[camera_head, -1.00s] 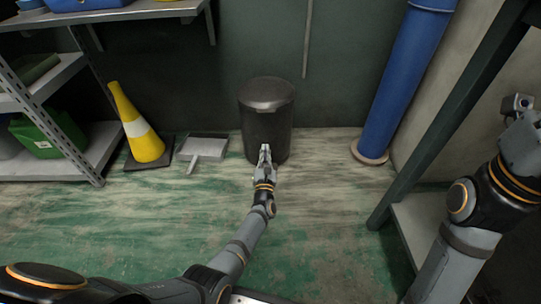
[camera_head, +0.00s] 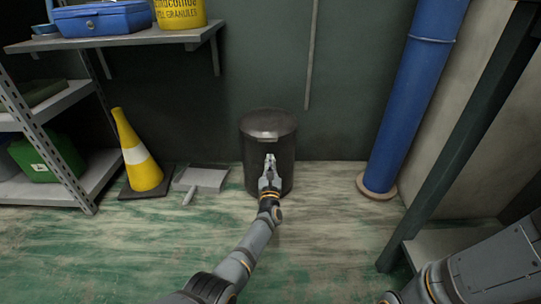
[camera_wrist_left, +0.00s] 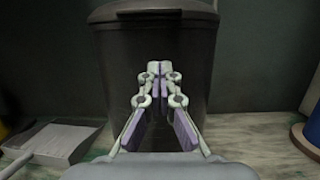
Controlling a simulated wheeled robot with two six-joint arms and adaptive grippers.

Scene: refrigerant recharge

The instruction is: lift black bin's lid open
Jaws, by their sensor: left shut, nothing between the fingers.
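The black bin (camera_head: 284,155) stands upright on the floor against the dark back wall. Its domed lid (camera_head: 268,124) is down on the rim. My left gripper (camera_head: 270,158) is shut and empty, and overlaps the bin's front below the lid in the head view. In the left wrist view the shut fingertips (camera_wrist_left: 160,68) point at the bin's body (camera_wrist_left: 205,60), with the lid's edge (camera_wrist_left: 150,6) above them. I cannot tell whether the tips touch the bin. My right gripper is out of view; only part of that arm shows at the lower right.
A dustpan (camera_head: 203,179) and a yellow cone (camera_head: 140,160) stand left of the bin. Metal shelving (camera_head: 95,170) is at the far left. A blue pipe (camera_head: 410,100) and a dark frame post (camera_head: 450,150) are on the right. The floor before the bin is clear.

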